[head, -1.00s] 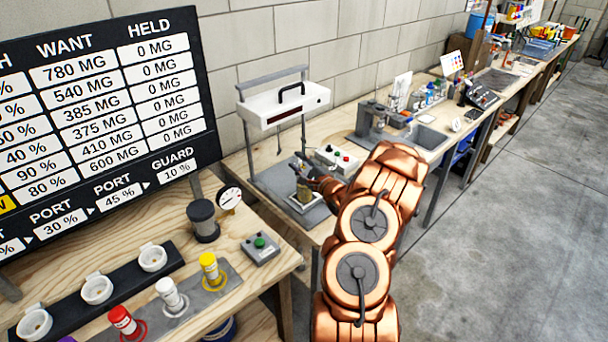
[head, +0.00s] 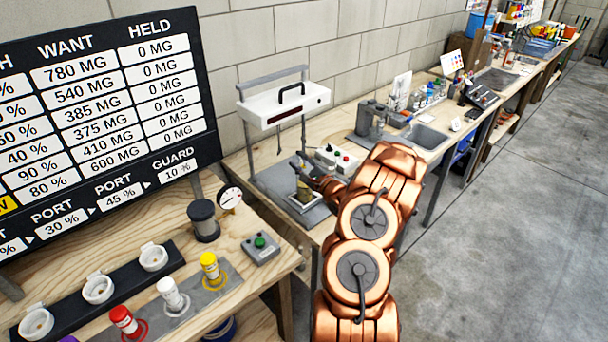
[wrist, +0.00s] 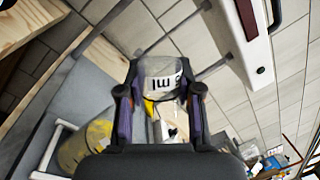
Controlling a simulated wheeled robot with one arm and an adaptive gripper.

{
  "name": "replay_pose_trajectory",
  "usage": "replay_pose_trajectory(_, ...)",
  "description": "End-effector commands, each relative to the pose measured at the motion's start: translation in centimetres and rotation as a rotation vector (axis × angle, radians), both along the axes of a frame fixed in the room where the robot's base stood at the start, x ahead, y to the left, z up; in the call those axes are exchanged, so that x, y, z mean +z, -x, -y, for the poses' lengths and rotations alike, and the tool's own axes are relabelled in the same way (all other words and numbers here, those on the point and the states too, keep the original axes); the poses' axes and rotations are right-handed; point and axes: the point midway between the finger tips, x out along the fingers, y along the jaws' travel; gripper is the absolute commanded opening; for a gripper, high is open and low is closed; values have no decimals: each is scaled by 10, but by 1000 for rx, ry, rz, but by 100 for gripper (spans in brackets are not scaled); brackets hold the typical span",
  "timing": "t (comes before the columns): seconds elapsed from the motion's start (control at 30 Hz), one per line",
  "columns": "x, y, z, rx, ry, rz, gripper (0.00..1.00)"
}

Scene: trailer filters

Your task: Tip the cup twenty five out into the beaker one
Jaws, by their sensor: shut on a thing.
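My gripper (wrist: 160,98) is shut on a small clear cup (wrist: 160,68). The cup's printed label ends in "ml" and is only partly readable, and the cup looks tilted in the wrist view. A clear beaker with yellowish contents (wrist: 82,148) is at the lower left of the wrist view, apart from the cup. In the head view the beaker (head: 304,192) stands in a pale square frame on the grey mat, with my gripper (head: 302,166) above and close to it. The cup is too small to make out there, and its contents are not clear.
A white overhead unit (head: 284,106) on thin posts stands above the mat. White cups (head: 153,257) and capped bottles (head: 210,268) stand on the near bench.

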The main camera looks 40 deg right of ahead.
Motion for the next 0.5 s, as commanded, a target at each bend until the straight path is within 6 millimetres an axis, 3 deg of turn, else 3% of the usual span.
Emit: replay_pose_trajectory(0.5,1,0,2,-1,-44,12,1)
